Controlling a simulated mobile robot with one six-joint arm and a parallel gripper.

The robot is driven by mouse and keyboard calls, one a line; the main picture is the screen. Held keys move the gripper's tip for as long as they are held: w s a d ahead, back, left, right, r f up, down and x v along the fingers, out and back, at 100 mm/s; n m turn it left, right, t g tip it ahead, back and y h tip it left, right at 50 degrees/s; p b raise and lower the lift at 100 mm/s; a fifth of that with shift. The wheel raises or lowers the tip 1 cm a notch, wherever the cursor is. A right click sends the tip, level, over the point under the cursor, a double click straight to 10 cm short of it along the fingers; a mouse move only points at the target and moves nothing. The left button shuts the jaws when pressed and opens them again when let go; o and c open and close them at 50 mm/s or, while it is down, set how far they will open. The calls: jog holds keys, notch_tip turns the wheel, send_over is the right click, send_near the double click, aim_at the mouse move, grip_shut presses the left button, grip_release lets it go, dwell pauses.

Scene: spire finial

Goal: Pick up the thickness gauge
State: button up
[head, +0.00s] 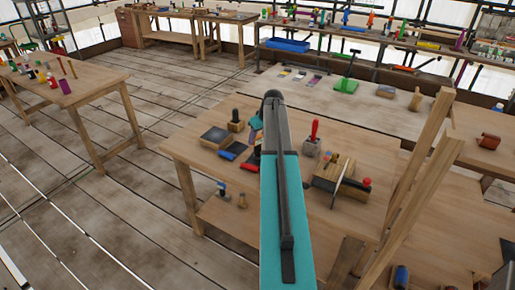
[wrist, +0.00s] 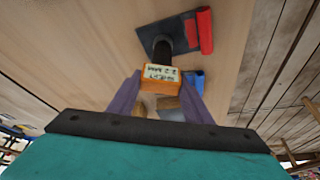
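In the wrist view, an orange block with a pale label (wrist: 163,76), which appears to read "2.2 mm", lies between the two fingers of my gripper (wrist: 162,80). It may be the thickness gauge. The purple-grey fingers stand apart, one on each side, with almost no gap visible at their tips. I cannot tell whether they touch it, or whether it is raised off the table. A dark rounded piece (wrist: 163,48) shows just beyond it.
The workbench (head: 190,150) carries a dark plate on its left (head: 215,135), a dark knob on a wooden block (head: 236,121), a red-handled tool (head: 314,132) and a wooden plane-like piece (head: 338,177). A blue block (wrist: 197,82) and red block (wrist: 205,30) lie near my gripper.

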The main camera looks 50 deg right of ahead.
jog(key=c, duration=0.3)
jog(key=shift+r, duration=0.2)
jog(key=shift+c, duration=0.2)
jog(key=shift+r+b, duration=0.9)
jog(key=shift+r, duration=0.45)
jog(key=shift+s+a+r, duration=0.15)
jog(key=shift+s, duration=0.1)
jog(key=s+a+b, duration=0.2)
jog(key=s+a, duration=0.2)
jog(key=s, duration=0.2)
jog(key=s+a+r+b, duration=0.1)
jog(key=s+a+b, duration=0.1)
jog(key=s, duration=0.5)
jog(key=shift+s+a+r, duration=0.2)
jog(key=shift+a+r, duration=0.1)
jog(key=shift+a, duration=0.6)
